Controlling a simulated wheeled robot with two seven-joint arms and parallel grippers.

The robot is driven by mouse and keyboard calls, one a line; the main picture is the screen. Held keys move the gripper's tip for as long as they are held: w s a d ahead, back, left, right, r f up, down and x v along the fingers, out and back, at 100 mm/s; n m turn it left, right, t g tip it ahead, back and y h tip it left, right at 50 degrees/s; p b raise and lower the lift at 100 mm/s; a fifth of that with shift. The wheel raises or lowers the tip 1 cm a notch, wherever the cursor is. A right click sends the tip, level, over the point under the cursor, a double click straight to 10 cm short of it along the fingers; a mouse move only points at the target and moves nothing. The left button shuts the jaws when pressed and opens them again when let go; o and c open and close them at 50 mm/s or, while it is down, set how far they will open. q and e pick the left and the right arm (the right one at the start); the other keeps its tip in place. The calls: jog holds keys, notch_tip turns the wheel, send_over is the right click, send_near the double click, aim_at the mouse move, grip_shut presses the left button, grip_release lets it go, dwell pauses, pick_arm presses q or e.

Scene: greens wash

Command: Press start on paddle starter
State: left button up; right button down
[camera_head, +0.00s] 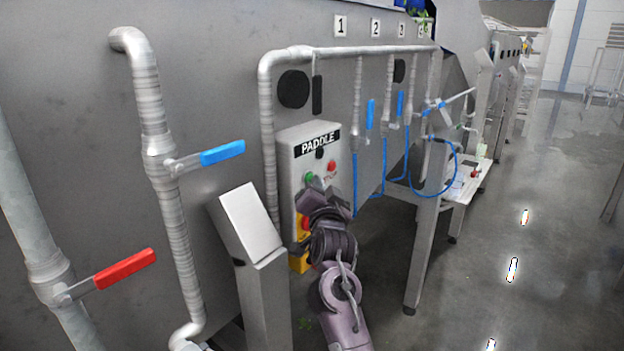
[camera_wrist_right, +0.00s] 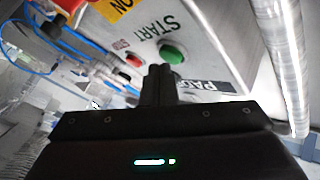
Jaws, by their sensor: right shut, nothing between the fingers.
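The paddle starter (camera_head: 292,152) is a pale grey box on the steel machine wall, with a black PADDLE label. Its green start button (camera_head: 309,177) and a red button (camera_head: 331,166) show on its face. My right gripper (camera_head: 312,184) is shut and empty in front of the box, close to the green button. In the right wrist view the shut fingertips (camera_wrist_right: 158,70) are just beside the green button (camera_wrist_right: 173,54), near the START lettering. I cannot tell whether they touch it. A yellow and red part low on the box is partly hidden by my right arm. My left gripper is not in view.
A steel post with a slanted top (camera_head: 249,220) stands left of my right arm. A blue-handled valve (camera_head: 222,153) and a red-handled valve (camera_head: 125,269) stick out on pipes at left. Blue hoses (camera_head: 383,185) hang to the right. The floor (camera_head: 540,230) at right is open.

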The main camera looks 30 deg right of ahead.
jog(key=s, duration=0.1)
jog(key=s+d, duration=0.1)
jog(key=s, duration=0.2)
jog(key=shift+s+d+f, duration=0.1)
jog(key=shift+s+d, duration=0.05)
jog(key=shift+d, duration=0.15)
jog(key=shift+d, duration=0.1)
dwell(0.4)
